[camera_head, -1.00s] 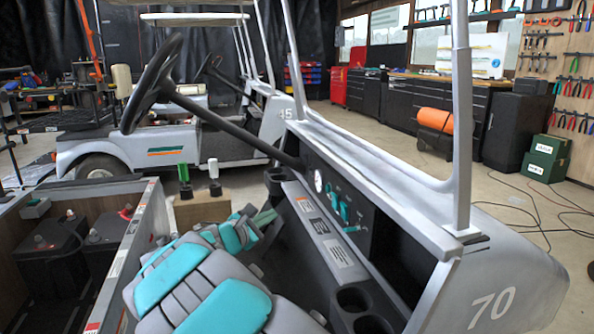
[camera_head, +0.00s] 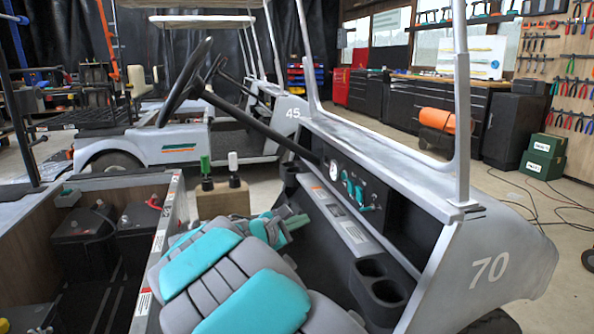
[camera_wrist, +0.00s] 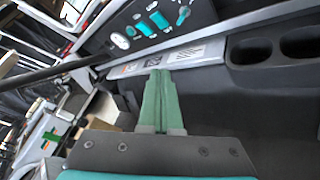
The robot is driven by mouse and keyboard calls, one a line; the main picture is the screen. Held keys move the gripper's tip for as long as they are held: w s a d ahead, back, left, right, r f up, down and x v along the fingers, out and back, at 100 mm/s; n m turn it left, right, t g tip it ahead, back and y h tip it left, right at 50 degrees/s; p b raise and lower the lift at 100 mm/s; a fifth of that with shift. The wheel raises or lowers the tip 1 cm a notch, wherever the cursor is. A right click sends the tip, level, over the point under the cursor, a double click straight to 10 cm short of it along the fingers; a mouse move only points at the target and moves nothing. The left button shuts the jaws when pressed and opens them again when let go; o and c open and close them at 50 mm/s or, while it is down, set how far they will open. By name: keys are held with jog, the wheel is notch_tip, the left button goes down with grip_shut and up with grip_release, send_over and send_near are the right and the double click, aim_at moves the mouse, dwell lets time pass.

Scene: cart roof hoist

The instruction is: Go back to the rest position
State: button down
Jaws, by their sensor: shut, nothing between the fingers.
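My gripper (camera_head: 292,219) is at the end of my grey and teal arm, low inside the front of the cart numbered 70 (camera_head: 490,268). In the wrist view the green fingers of my gripper (camera_wrist: 161,75) are together, with nothing between them. They point toward the dashboard ledge (camera_wrist: 190,57); I cannot tell the exact gap to it. The dash panel with teal switches (camera_wrist: 158,20) lies beyond them. My arm hides part of the cart floor.
The steering wheel (camera_head: 184,82) and its column rise left of the dashboard. Cup holders (camera_head: 382,282) lie right of my arm. Batteries (camera_head: 82,240) sit in an open bay at left. A roof post (camera_head: 462,110) stands at right. Another cart, numbered 45 (camera_head: 180,145), stands behind.

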jog(key=s+d+f+m+g+h, duration=0.1)
jog(key=s+d+m+g, duration=0.3)
jog(key=d, duration=0.4)
jog(key=s+d+m+g, duration=0.2)
jog(key=s+d+m, duration=0.1)
jog(key=s+d, duration=0.5)
jog(key=s+d+f+m+g+y, duration=0.2)
jog(key=s+d+f+m+g, duration=0.25)
jog(key=s+d, duration=0.55)
jog(key=s+a+f+m+g+y, duration=0.1)
jog(key=s+a, duration=0.3)
jog(key=s, duration=0.4)
jog(key=s+a+f+m+g+y, duration=0.1)
jog(key=s+a+f+m+y, duration=0.2)
jog(key=s, duration=0.6)
jog(key=s+a+f+m+g+y, duration=0.1)
jog(key=s+a+f+m+y, duration=0.2)
jog(key=s, duration=0.6)
jog(key=shift+a+m+y, duration=0.7)
jog(key=shift+a+m, duration=0.05)
jog(key=shift+a, duration=0.2)
jog(key=shift+g, duration=0.25)
